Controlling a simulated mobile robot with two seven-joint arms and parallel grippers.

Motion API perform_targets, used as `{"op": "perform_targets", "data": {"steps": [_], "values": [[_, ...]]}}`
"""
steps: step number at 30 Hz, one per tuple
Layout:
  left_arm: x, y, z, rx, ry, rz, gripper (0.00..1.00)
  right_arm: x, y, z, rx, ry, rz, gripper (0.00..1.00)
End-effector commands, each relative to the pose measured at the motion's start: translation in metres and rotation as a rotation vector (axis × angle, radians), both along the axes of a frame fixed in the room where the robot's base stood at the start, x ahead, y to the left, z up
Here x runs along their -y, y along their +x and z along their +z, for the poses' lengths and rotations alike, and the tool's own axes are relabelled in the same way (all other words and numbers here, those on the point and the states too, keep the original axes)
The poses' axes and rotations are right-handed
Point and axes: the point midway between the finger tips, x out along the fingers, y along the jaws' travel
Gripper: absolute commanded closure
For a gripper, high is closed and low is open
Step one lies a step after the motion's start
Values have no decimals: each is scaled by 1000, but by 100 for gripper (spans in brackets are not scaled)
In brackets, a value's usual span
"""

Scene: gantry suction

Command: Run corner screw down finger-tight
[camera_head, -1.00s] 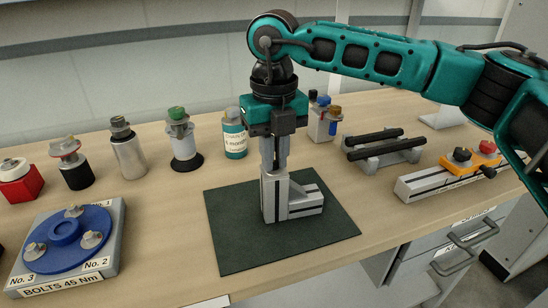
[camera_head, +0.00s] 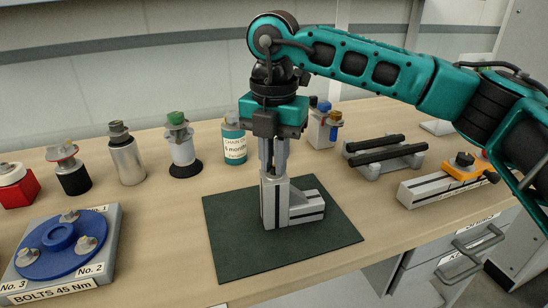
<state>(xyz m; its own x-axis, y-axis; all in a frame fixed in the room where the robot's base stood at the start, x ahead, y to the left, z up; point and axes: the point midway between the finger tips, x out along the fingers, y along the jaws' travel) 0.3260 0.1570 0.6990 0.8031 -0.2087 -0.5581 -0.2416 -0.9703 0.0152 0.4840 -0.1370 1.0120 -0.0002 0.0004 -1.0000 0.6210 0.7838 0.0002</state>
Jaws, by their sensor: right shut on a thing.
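An L-shaped corner of slotted aluminium profile (camera_head: 305,207) stands on the dark green mat (camera_head: 235,245), with one upright piece and one lying piece. My right gripper (camera_head: 273,172) comes straight down onto the top of the upright piece. Its fingers are shut close together there. The corner screw itself is hidden between and below the fingers, so I cannot see its head or any gap under it. My left gripper is out of view.
A blue flange with several bolts (camera_head: 60,238) lies on a grey plate at the left. Black bars (camera_head: 385,150) and a rail with an orange clamp (camera_head: 465,172) are at right. The mat's front is clear.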

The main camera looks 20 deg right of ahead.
Motion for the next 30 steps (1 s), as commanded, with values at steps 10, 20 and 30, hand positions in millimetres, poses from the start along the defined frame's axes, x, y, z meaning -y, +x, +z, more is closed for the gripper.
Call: {"op": "perform_targets", "data": {"steps": [10, 20, 30], "values": [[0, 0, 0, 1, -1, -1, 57, 0, 0, 0, 0, 0, -47, 100], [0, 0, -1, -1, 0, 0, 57, 0, 0, 0, 0, 0, -45, 81], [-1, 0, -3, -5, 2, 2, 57, 0, 0, 0, 0, 0, -45, 59]]}}
